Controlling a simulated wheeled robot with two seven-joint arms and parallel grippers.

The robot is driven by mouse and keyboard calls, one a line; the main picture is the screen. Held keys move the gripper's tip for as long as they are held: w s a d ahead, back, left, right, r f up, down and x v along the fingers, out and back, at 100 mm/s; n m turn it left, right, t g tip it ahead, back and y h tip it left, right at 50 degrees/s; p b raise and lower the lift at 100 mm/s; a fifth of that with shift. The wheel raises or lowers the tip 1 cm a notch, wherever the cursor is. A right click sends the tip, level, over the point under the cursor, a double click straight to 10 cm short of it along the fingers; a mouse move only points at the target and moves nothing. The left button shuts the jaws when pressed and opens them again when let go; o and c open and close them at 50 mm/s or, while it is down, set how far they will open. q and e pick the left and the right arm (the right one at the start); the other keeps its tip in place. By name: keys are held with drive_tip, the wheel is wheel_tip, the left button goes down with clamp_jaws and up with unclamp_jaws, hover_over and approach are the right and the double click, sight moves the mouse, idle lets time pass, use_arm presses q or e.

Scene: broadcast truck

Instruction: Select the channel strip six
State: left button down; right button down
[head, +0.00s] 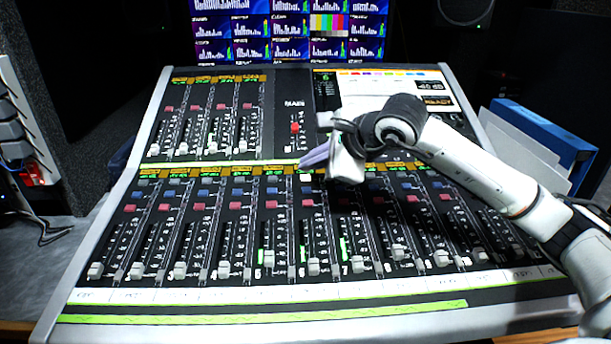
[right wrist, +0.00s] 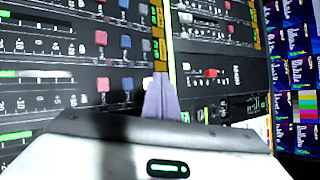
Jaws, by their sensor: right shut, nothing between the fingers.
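The mixing console (head: 52,300) fills the middle of the head view, with a lower row of numbered channel strips. Channel strip six (head: 306,235) is just right of centre, with a blue and a red button above its fader. A small green figure that looks like 6 (head: 326,78) shows on the console's upper screen. My right gripper (head: 302,164) is shut and empty, its tips over the top end of strip six. In the right wrist view the closed fingers (right wrist: 161,84) point at the panel by a column of buttons. I cannot tell whether they touch it. My left gripper is out of view.
Monitors with coloured meters (head: 290,30) stand behind the console. An upper fader bank (head: 208,115) lies at its top left. Blue and white binders (head: 545,130) stand at the right. A black padded panel (head: 85,110) rises at the left.

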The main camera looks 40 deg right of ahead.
drive_tip(key=shift+r, duration=0.1)
drive_tip(key=r+p, duration=0.2)
drive_tip(key=r, duration=0.1)
drive_tip(key=r+p, duration=0.1)
drive_tip(key=shift+s+a+r, duration=0.2)
drive_tip(key=shift+s+r, duration=0.1)
drive_tip(key=shift+r, duration=0.1)
idle(0.7)
